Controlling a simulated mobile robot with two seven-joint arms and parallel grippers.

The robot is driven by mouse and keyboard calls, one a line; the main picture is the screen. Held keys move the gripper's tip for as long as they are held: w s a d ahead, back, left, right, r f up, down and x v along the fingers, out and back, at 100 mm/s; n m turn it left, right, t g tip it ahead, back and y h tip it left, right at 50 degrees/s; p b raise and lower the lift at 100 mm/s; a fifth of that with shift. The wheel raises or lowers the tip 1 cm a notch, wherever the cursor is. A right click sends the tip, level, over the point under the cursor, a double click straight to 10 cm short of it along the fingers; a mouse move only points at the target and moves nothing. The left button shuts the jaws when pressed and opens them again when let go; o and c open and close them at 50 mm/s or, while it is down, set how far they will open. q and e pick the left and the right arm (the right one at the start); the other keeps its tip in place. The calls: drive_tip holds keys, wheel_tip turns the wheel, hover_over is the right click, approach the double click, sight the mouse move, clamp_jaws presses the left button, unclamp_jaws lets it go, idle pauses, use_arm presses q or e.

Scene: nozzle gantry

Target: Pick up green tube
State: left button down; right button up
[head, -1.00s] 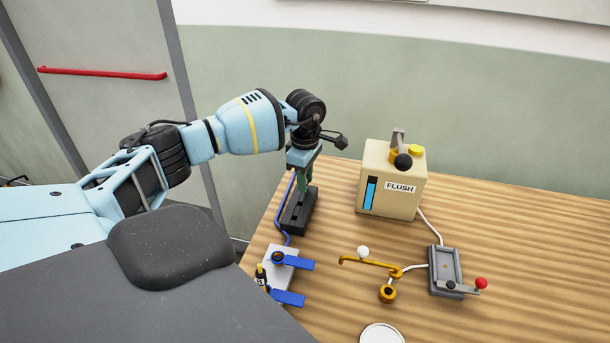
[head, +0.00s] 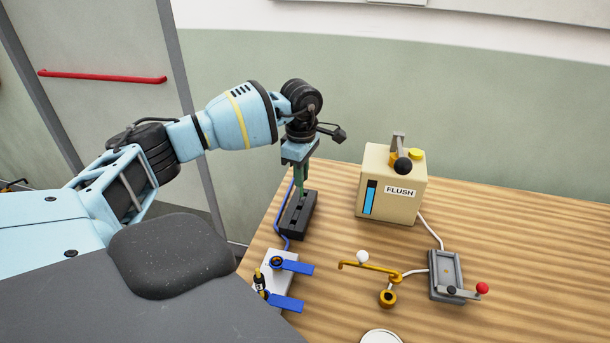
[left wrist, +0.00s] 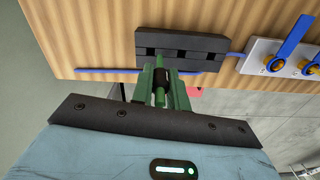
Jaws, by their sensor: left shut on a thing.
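My left gripper (head: 300,182) is shut on the green tube (left wrist: 160,92), just above the black rack (head: 291,222) in the head view. In the left wrist view the tube stands between the two green fingers, with a dark band around it. The fingers hide part of the tube, and in the head view they blend with it. The black slotted rack (left wrist: 180,42) lies beyond the tube's tip in the left wrist view. I cannot tell for sure whether the tip is fully clear of the rack. My right gripper is not in view.
A beige FLUSH box (head: 390,186) stands right of the rack. A white block with blue levers (head: 293,266) is in front of it. A brass lever arm (head: 370,265) and a grey tray with a red knob (head: 445,272) are further right. The table's right side is clear.

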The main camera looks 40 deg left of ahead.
use_arm(q)
drive_tip(key=s+d, duration=0.1)
drive_tip(key=s, duration=0.6)
drive_tip(key=s+d+r, duration=0.1)
drive_tip(key=s+d, duration=0.1)
drive_tip(key=s, duration=0.5)
drive_tip(key=shift+d+r, duration=0.25)
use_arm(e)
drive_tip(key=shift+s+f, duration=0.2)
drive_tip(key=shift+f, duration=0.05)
